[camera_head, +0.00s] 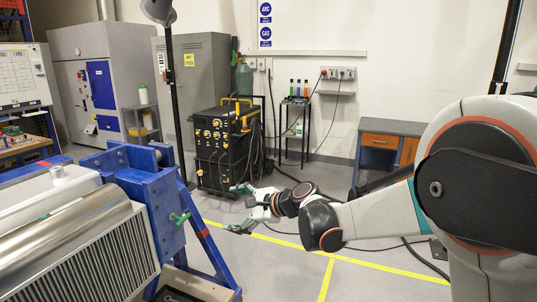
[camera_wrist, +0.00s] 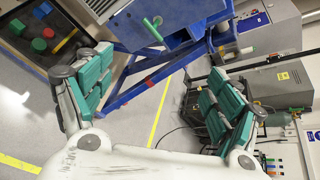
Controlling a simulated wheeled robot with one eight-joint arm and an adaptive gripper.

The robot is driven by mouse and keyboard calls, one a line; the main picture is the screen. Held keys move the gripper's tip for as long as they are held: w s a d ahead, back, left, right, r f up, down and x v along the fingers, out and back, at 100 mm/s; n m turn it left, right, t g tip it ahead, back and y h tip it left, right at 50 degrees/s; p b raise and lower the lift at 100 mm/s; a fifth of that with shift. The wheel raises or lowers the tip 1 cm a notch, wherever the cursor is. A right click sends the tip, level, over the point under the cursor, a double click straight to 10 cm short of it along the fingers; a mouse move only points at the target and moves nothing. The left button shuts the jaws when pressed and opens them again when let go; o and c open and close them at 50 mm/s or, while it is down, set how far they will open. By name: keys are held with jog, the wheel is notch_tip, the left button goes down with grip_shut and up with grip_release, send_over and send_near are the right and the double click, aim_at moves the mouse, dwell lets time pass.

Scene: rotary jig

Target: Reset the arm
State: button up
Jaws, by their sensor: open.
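My arm reaches in from the right in the head view, with my gripper (camera_head: 238,208) at its left end. My gripper is open and empty, held in the air beside the blue jig frame (camera_head: 150,195). In the wrist view the two green-padded fingers of my gripper (camera_wrist: 155,100) are spread wide apart with nothing between them. The blue frame also shows beyond the fingers in the wrist view (camera_wrist: 180,30). A green handle (camera_head: 179,218) sits on the side of the frame, to the left of my gripper, apart from it.
A large metal part with fins (camera_head: 95,255) is beside the frame at the left. A black welding machine (camera_head: 226,150) stands behind my gripper. A desk (camera_head: 390,140) stands at the back right. Yellow lines (camera_head: 330,258) and cables cross the open floor.

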jog(key=s+d+r+n+h, duration=0.2)
jog(key=s+d+n+h, duration=0.15)
jog(key=s+d, duration=0.4)
jog(key=s+d+r+n+h, duration=0.2)
jog(key=s+d+n, duration=0.2)
jog(key=s+d, duration=0.4)
jog(key=s+d+f+n+h, duration=0.3)
jog(key=s+d+n, duration=0.1)
jog(key=s+d, duration=0.3)
jog(key=s+d+f+n+h, duration=0.2)
jog(key=s+d, duration=0.5)
jog(key=s, duration=0.5)
jog(key=shift+d+f+n+h, duration=0.15)
jog(key=shift+f+n+h, duration=0.3)
jog(key=shift+n, duration=0.4)
